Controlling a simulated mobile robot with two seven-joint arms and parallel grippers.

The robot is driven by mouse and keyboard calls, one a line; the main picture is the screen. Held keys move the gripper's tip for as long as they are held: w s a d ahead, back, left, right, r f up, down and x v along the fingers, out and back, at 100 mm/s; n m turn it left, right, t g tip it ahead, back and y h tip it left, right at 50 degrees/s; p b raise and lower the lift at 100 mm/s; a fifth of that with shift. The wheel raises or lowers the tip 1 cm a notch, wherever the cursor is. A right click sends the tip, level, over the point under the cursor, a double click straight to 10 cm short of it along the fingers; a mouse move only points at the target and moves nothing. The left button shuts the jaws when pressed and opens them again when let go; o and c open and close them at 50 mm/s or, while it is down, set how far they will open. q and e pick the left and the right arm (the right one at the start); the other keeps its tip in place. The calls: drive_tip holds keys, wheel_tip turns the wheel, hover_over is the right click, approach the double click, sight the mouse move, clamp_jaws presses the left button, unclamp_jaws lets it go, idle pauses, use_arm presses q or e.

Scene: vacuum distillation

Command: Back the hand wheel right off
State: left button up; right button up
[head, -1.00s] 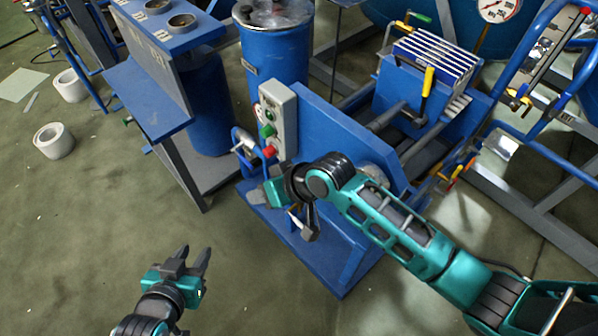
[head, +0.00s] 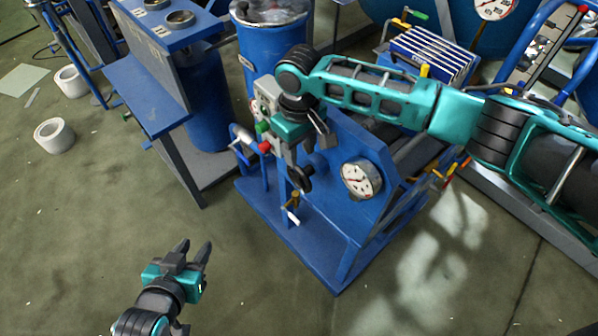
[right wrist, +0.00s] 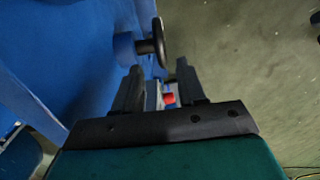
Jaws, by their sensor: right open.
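The hand wheel (head: 302,177) is small and black, on the front of the blue machine, below the control box. It also shows in the right wrist view (right wrist: 158,40), seen nearly edge-on beside a blue panel. My right gripper (head: 323,132) is open and empty, above the wheel in the head view. In the right wrist view its fingertips (right wrist: 160,68) are apart and the wheel lies beyond them, between and slightly left, not clasped. My left gripper (head: 196,252) is open and empty over the floor, far from the wheel.
A grey control box (head: 268,100) with a green and a red button stands close by my right gripper.

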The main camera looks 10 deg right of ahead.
sight(299, 168)
wheel_tip(299, 168, down, 9)
drive_tip(key=shift+r+b, duration=0.1)
drive_tip(key=shift+b, duration=0.55)
clamp_jaws()
